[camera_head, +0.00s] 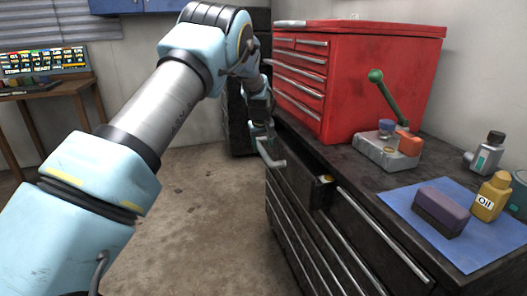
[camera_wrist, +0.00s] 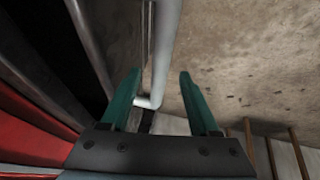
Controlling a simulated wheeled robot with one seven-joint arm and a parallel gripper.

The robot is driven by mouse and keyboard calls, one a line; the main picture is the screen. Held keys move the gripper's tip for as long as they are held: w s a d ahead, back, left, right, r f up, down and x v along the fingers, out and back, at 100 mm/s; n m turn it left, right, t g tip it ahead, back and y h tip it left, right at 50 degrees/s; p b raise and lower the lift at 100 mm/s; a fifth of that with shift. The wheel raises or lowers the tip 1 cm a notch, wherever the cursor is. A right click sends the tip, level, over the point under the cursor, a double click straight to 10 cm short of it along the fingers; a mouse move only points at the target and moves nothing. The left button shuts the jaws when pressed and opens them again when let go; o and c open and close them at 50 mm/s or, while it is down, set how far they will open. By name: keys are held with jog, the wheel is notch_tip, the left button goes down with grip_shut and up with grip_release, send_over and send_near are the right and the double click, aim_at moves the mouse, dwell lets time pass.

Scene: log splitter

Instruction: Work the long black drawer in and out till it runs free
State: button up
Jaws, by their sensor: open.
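The black drawer (camera_head: 296,178) in the top row of the black cabinet stands partly pulled out, and a small yellow thing (camera_head: 326,178) shows in its gap. Its grey bar handle (camera_head: 272,156) is on the front. My gripper (camera_head: 262,133) is at the far end of this handle, small and partly hidden by my arm in the head view. In the wrist view my gripper (camera_wrist: 160,76) is open, with two teal fingers. The grey handle (camera_wrist: 166,50) runs between them, closer to the left finger. I cannot tell whether it touches that finger.
A red tool chest (camera_head: 360,75) stands on the cabinet top, near a grey block with a green lever (camera_head: 388,95). A blue mat (camera_head: 455,225) holds a purple-brown block (camera_head: 440,212) and an oil bottle (camera_head: 491,198). The concrete floor (camera_head: 195,225) left of the cabinet is clear.

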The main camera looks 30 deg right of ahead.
jog(key=v, duration=0.7)
jog(key=shift+s+r+b, duration=0.15)
jog(key=shift+r+b, duration=0.1)
jog(key=shift+b, duration=0.2)
jog(key=shift+a, duration=0.1)
